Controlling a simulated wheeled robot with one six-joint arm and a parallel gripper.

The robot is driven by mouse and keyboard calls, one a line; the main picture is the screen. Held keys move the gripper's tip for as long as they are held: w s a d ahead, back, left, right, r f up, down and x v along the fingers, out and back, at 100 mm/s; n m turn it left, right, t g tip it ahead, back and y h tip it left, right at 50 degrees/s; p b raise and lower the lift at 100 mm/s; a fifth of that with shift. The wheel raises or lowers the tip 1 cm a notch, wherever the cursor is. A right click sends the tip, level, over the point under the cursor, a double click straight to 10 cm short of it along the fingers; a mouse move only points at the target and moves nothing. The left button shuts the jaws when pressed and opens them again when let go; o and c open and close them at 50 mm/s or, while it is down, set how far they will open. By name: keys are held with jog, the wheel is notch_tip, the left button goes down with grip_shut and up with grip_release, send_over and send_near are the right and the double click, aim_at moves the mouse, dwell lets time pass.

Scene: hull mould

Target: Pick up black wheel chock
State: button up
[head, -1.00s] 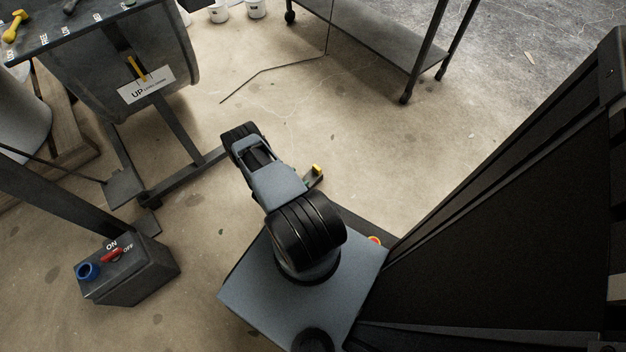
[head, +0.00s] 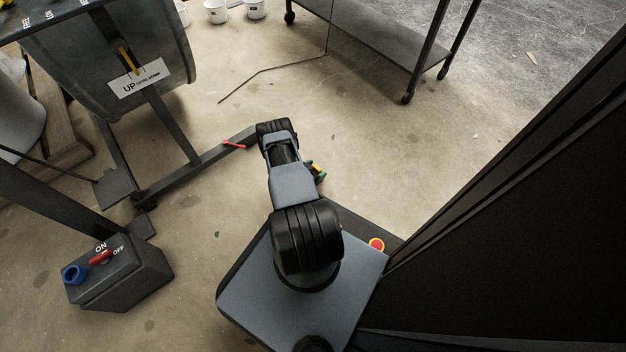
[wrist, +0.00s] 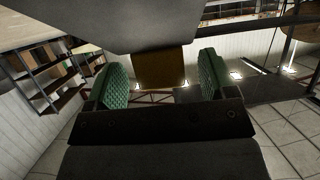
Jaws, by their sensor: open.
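I cannot make out a black wheel chock in either view. My gripper (wrist: 161,74) is open in the wrist view, its two green-padded fingers apart with nothing between them. Behind the gap is a brown panel (wrist: 160,66), farther off. In the head view my arm bends over its base, and a small green and yellow part beside it (head: 317,172) seems to be the gripper end, mostly hidden by the arm.
A dark stand with a drum and an "UP" label (head: 138,80) is at upper left; its leg carries a red piece (head: 234,144). An ON/OFF box (head: 118,272) is at lower left. A wheeled dark table (head: 385,45) stands at the back. Floor between is clear.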

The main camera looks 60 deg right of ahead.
jog(key=shift+c, duration=0.2)
grip_shut()
dwell(0.6)
